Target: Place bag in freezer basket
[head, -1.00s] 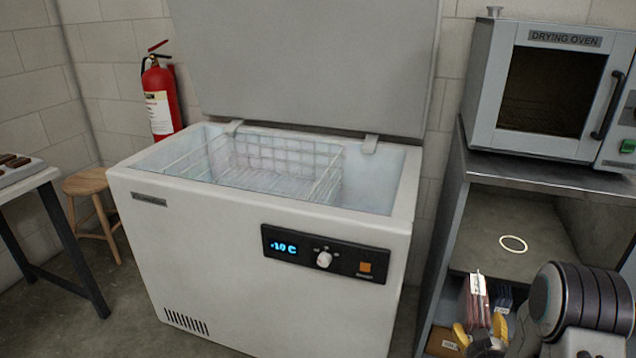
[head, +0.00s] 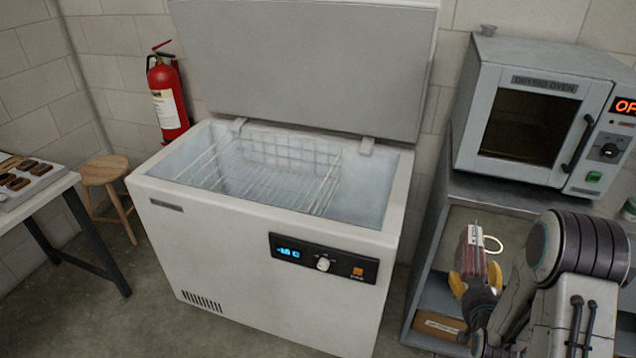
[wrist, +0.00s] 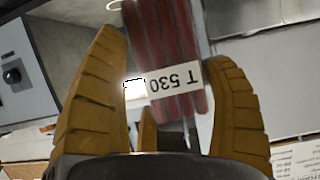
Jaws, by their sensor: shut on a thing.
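The bag (head: 473,243) is dark red with a white label. In the wrist view the bag (wrist: 165,45) shows ribbed red contents and a label reading T 530. My gripper (head: 476,278) has yellow-brown fingers and is shut on the bag, to the right of the freezer in the head view. The fingers also show in the wrist view (wrist: 185,95), one on each side of the bag. The chest freezer (head: 260,265) stands with its lid (head: 310,70) up. Its wire basket (head: 318,188) sits inside at the left and middle and looks empty.
A drying oven (head: 530,115) stands on a metal shelf unit (head: 440,215) at the right, with a box (head: 440,324) low inside. A stool (head: 104,172), a fire extinguisher (head: 168,105) and a table with a tray (head: 40,185) are at the left. Floor in front is clear.

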